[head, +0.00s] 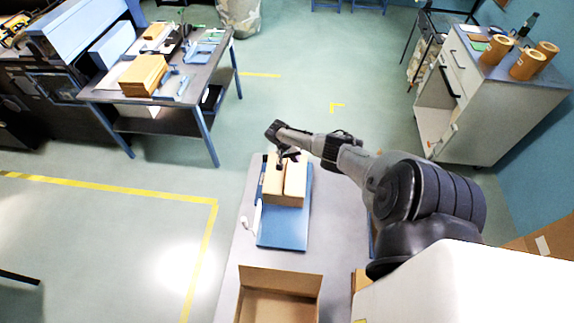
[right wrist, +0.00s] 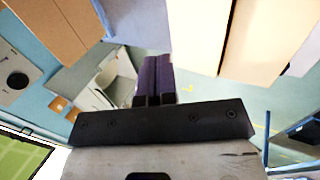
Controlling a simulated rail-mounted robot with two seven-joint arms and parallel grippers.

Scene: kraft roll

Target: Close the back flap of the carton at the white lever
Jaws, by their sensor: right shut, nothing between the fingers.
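The brown carton (head: 285,185) sits at the far part of a blue board (head: 282,232) on the grey bench. Its top shows two panels with a dark seam between them. A white lever (head: 257,215) stands at the board's left edge, in front of the carton. My right gripper (head: 281,162) is shut and empty at the carton's back edge, hiding part of it; I cannot tell if it touches or how the back flap lies. In the right wrist view its closed fingers (right wrist: 155,80) show with brown panels (right wrist: 270,35) close above. My left gripper is out of view.
An open, empty-looking brown box (head: 280,300) stands at the bench's near end. My right arm reaches across the bench from the right. A separate table (head: 165,95) with boxes is at the back left, and a white cabinet (head: 490,110) is at the right.

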